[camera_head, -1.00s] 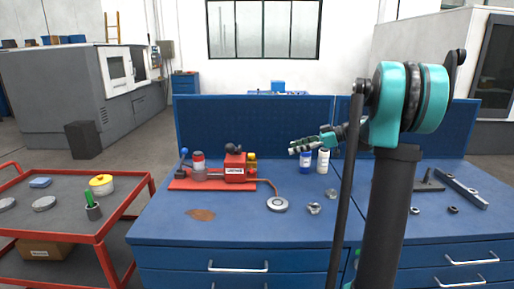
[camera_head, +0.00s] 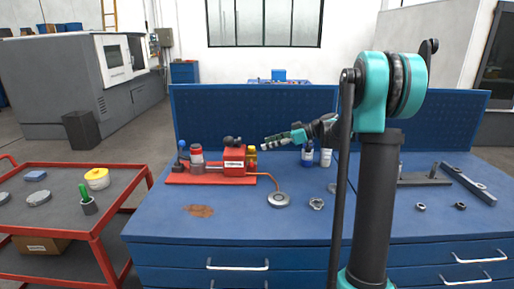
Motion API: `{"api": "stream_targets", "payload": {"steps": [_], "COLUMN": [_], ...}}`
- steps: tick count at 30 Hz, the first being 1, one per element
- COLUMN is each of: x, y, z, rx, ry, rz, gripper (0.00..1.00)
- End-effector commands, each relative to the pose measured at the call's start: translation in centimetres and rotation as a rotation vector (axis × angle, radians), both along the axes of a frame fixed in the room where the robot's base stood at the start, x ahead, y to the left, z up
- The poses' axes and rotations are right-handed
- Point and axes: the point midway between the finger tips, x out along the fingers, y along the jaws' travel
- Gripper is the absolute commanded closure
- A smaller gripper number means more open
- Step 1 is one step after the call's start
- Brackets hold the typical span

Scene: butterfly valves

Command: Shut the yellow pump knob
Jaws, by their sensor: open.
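The yellow knob (camera_head: 251,152) is small and stands at the right end of the red pump (camera_head: 234,160) on the blue workbench. The pump sits on a red base plate (camera_head: 190,179), with a pipe running right to a round grey flange (camera_head: 279,199). My gripper (camera_head: 266,144) is open and empty. It reaches in from the right and appears just right of the yellow knob in the picture, apart from it as far as I can see. The distance in depth is hard to tell. The knob's exact turn is too small to read.
Metal fittings (camera_head: 316,204) lie on the bench to the right. A red cart (camera_head: 60,215) stands at the left.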

Motion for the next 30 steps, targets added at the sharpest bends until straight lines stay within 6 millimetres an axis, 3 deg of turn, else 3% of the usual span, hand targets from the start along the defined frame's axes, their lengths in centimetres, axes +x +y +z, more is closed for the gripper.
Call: {"api": "stream_targets", "payload": {"steps": [3,9,22,30], "x": [0.4,1.0,1.2,1.2], "y": [2.2,4.4,5.3,5.3], "z": [-0.9,-1.9,-2.3,-2.3], "rx": [0.000,0.000,0.000,0.000], "ry": [-0.001,-0.001,0.000,0.000], "rz": [0.004,0.001,0.000,0.000], "gripper": [0.53,0.53,0.53,0.84]}}
